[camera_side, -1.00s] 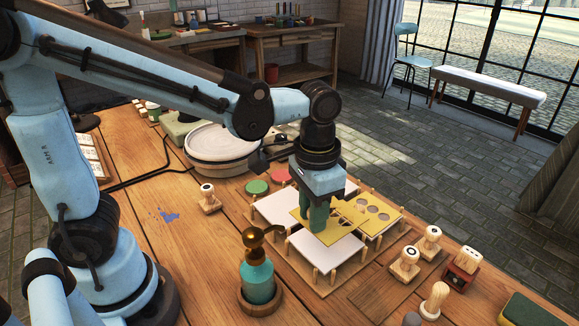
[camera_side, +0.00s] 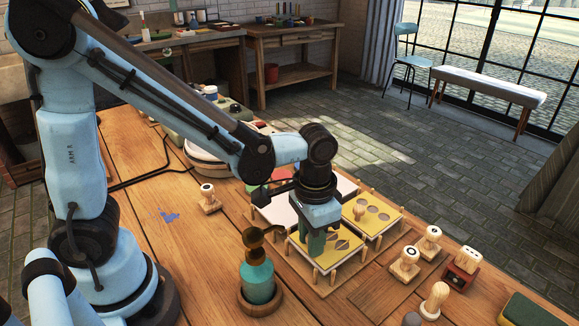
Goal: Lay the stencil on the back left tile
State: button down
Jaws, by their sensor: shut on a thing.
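My gripper (camera_side: 318,240) is shut on a yellow stencil (camera_side: 345,256) with leaf-shaped cut-outs. It holds the stencil level over the nearest tile of the wooden rack (camera_side: 279,238), covering most of that tile. I cannot tell whether the stencil touches the tile. A bare white tile (camera_side: 277,210) lies in the rack's left corner. Another white tile (camera_side: 347,187) shows at the far corner, partly hidden by my arm. A second yellow stencil (camera_side: 385,222), with round holes, lies over the tile in the right corner, with a wooden knob (camera_side: 359,212) standing at its left side.
A teal pump bottle (camera_side: 258,278) stands left of the rack's near side. Wooden-handled stamps (camera_side: 404,262) stand to the right. Another stamp (camera_side: 208,197) stands to the left. A round white wheel (camera_side: 200,154) is behind, partly hidden by my arm. Table around the blue paint spot (camera_side: 168,215) is clear.

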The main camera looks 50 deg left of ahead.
jog(key=shift+f, duration=0.1)
jog(key=c, duration=0.9)
grip_release()
notch_tip(320, 180, up, 12)
jog(key=s+a+f+n+t, duration=0.2)
jog(key=a+t, duration=0.5)
jog(key=a, duration=0.3)
jog(key=shift+s+f+n, duration=0.15)
jog(key=shift+f+n, duration=0.15)
jog(key=shift+a, duration=0.1)
